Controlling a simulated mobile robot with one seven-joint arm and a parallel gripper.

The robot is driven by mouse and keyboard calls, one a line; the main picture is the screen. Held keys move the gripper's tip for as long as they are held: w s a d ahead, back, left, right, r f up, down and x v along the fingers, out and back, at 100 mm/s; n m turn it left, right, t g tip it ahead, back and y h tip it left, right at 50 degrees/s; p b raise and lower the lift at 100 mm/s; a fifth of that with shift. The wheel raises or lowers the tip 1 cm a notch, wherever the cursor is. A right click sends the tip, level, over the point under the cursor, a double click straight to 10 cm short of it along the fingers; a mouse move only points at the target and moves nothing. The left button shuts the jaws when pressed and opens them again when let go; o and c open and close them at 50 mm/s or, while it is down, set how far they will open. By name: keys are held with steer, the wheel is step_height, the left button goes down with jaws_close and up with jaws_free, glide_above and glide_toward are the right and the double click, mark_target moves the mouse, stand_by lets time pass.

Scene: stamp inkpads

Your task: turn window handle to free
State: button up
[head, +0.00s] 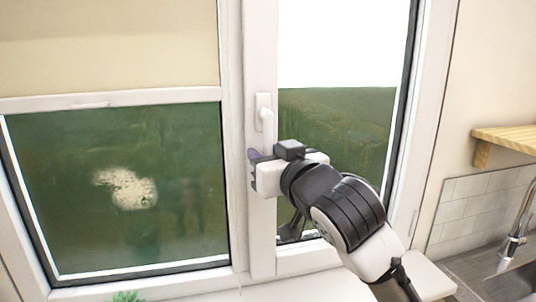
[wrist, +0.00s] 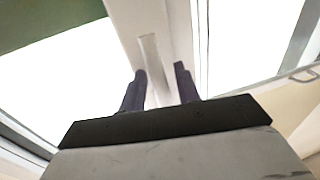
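The white window handle (head: 266,115) is on the upright frame bar between the two panes, its lever pointing down in the head view. My gripper (head: 254,158) is at the frame just below the visible part of the handle. In the wrist view the two dark fingers of my gripper (wrist: 160,80) stand apart. The pale lever of the handle (wrist: 149,55) shows beyond and between them, nearer the left finger. Neither finger clearly presses on it. My gripper may hide the lever's lower end in the head view.
The left pane (head: 70,200) has a pale blotch. The window sill (head: 300,290) runs below, with a bit of green plant (head: 127,296) at its front. A wooden shelf (head: 505,137), a faucet (head: 518,225) and a sink (head: 505,280) are at the right.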

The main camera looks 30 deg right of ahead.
jaws_close()
steer(key=s+d+r+n+g+h, duration=0.1)
steer(key=d+r+n, duration=0.2)
steer(key=n, duration=0.5)
steer(key=s+d+r+n+g+h+b, duration=0.1)
steer(key=d+r+n, duration=0.2)
steer(key=n, duration=0.4)
steer(key=shift+d+r+n+g+h, duration=0.3)
steer(key=shift+r+n+g, duration=0.1)
steer(key=shift+r, duration=0.1)
stand_by(0.4)
steer(key=shift+s, duration=0.1)
stand_by(0.4)
steer(key=shift+o, duration=0.4)
jaws_free()
